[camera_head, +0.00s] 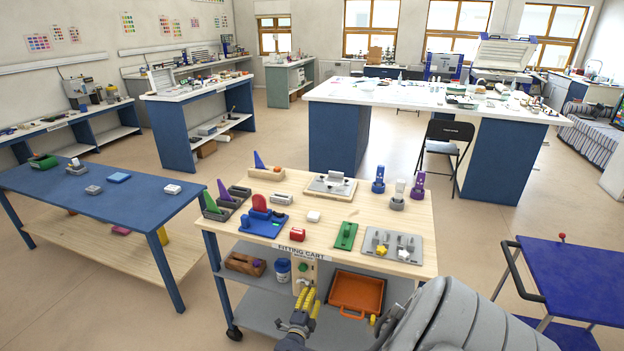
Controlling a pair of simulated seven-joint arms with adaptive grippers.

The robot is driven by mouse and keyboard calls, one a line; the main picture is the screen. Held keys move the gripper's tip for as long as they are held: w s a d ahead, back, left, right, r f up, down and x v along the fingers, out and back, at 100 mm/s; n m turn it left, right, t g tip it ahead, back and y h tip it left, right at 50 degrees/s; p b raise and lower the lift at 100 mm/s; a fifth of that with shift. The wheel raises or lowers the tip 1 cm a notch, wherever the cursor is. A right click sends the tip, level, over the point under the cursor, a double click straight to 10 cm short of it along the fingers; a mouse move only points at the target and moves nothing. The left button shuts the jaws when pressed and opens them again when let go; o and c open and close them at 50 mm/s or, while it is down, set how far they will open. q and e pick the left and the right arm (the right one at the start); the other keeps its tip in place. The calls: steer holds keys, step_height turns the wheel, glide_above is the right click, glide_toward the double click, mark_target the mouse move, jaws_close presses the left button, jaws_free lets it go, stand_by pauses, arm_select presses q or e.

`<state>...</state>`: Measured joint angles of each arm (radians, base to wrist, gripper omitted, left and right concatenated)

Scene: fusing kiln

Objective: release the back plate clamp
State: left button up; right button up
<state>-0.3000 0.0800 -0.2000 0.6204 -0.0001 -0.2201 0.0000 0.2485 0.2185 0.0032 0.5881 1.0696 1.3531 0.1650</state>
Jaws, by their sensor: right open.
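The wooden-topped fitting cart (215,222) stands in front of me. At its back, a pale plate (316,188) carries a grey block-like fitting (334,178). A grey plate (412,240) with several grey and yellow fittings lies at the front right. I cannot tell for sure which part is the back plate clamp, or whether it is closed. My right gripper (308,302), with yellow finger pads, is low in front of the cart's front edge, open and apart from both plates. My left gripper is not in view.
An orange tray (357,290) sits on the shelf below. A blue table (110,200) stands left, a blue trolley (585,280) right.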

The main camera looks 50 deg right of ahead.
jaws_close()
stand_by(0.3)
steer(key=shift+s+f+m, duration=0.1)
steer(key=shift+f+m, duration=0.2)
steer(key=shift+m, duration=0.45)
steer(key=shift+f+m, duration=0.25)
steer(key=shift+m, duration=0.5)
jaws_free()
steer(key=shift+a, duration=0.1)
